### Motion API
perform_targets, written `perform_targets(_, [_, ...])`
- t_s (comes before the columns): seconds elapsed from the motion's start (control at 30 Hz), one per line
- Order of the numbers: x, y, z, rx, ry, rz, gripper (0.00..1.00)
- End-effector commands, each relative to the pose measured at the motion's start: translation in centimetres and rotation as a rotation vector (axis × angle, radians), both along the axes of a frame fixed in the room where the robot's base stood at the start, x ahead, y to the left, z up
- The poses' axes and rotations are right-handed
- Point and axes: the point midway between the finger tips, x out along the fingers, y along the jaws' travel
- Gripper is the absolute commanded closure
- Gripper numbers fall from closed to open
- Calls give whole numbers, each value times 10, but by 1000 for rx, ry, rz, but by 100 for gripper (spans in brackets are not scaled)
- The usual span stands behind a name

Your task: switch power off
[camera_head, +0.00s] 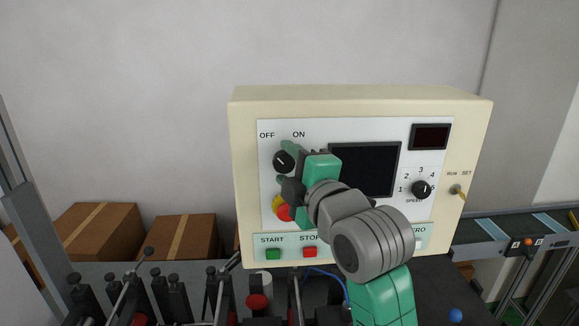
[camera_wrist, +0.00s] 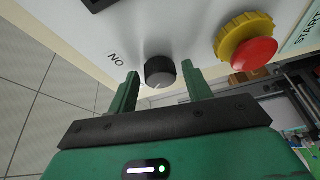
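The black power knob (camera_head: 284,161) sits at the upper left of the control panel, below the OFF and ON labels. It also shows in the wrist view (camera_wrist: 160,72), near the ON label. A pale mark shows on the knob, but I cannot tell which label it points to. My gripper (camera_wrist: 160,69) is at the knob, with its two green fingers apart, one on each side. Gaps show between knob and fingers in the wrist view, so the gripper is open and holds nothing. The OFF label is outside the wrist view.
A red emergency button on a yellow collar (camera_wrist: 246,42) is close beside the gripper. The cream control box (camera_head: 360,103) also carries a dark screen (camera_head: 365,165), speed knob (camera_head: 421,189), green START button (camera_head: 273,254), red STOP button (camera_head: 310,252) and key switch (camera_head: 456,190). Machinery stands below.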

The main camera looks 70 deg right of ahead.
Motion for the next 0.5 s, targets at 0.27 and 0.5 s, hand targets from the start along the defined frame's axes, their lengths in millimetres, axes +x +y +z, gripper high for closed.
perform_targets(0.27, [0,0,0,1,-1,0,44])
perform_targets(0.5, [-29,23,-4,-2,-4,0,44])
